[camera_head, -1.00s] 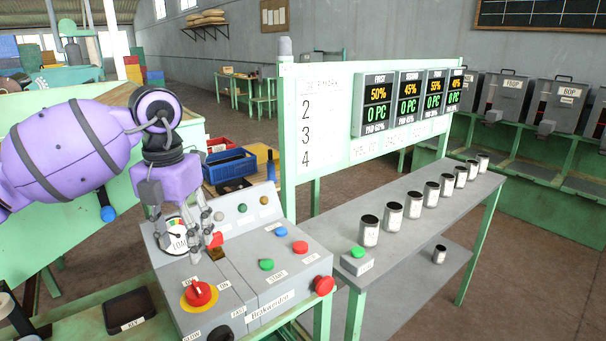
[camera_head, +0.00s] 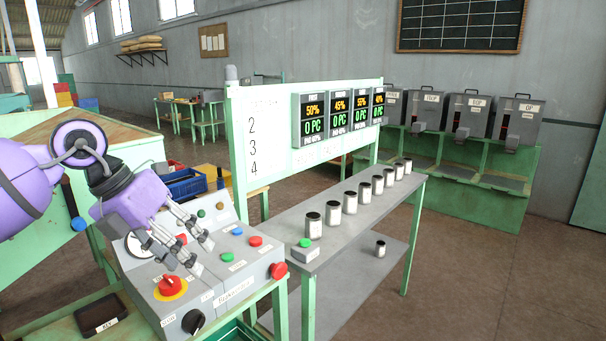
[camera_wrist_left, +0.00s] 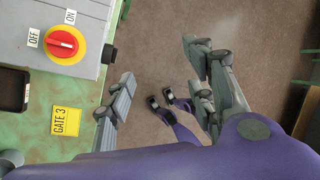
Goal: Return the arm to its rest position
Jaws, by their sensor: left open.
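My left arm is purple and comes in from the left in the head view. Its left gripper (camera_head: 200,257) is open and hangs over the grey control panel (camera_head: 208,290), with nothing between its fingers. The fingers hide part of the panel. In the left wrist view the gripper's fingers (camera_wrist_left: 160,66) are spread apart with brown floor visible between them. My right gripper is not in view.
A grey bench (camera_head: 345,237) with a row of dark-lidded cans stands right of the panel. A green-framed board (camera_head: 270,118) with number displays rises behind it. A black tray (camera_head: 101,314) lies left of the panel. Open floor is at the right.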

